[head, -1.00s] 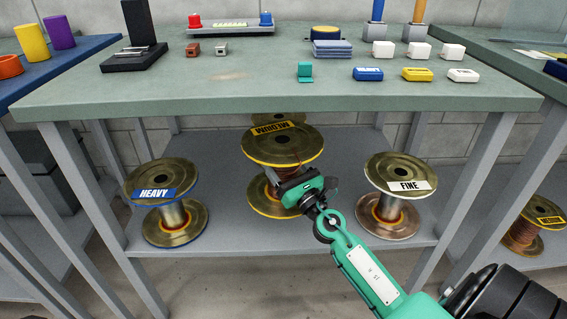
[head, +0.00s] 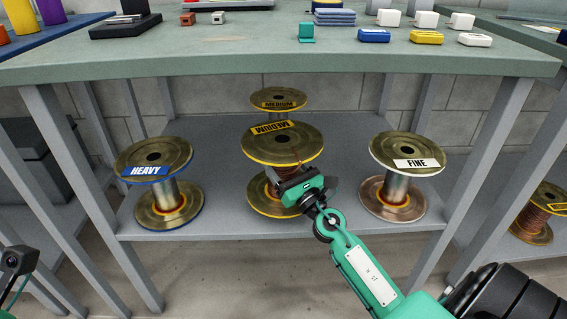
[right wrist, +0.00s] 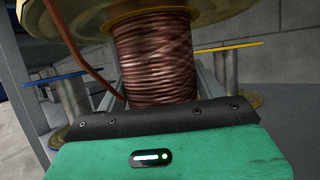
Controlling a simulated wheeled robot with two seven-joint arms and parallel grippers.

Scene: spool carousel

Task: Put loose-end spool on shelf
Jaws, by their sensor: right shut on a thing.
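The loose-end spool (head: 282,143) has yellow-rimmed brass flanges, a "MEDIUM" label and copper wire. In the right wrist view its copper winding (right wrist: 155,60) fills the middle, and a loose strand (right wrist: 88,62) sticks out on the left. My right gripper (head: 300,184) is shut on this spool between its flanges. The spool is upright over the shelf (head: 235,222), between the heavy and fine spools; I cannot tell if it touches the shelf. A small part of my left gripper (head: 17,261) shows at the lower left edge; its fingers are not visible.
The heavy spool (head: 154,154) stands left and the fine spool (head: 407,152) right on the shelf. Another medium spool (head: 279,97) stands behind. The table top (head: 240,62) is above the shelf, with legs at both sides. A further spool (head: 548,199) is at far right.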

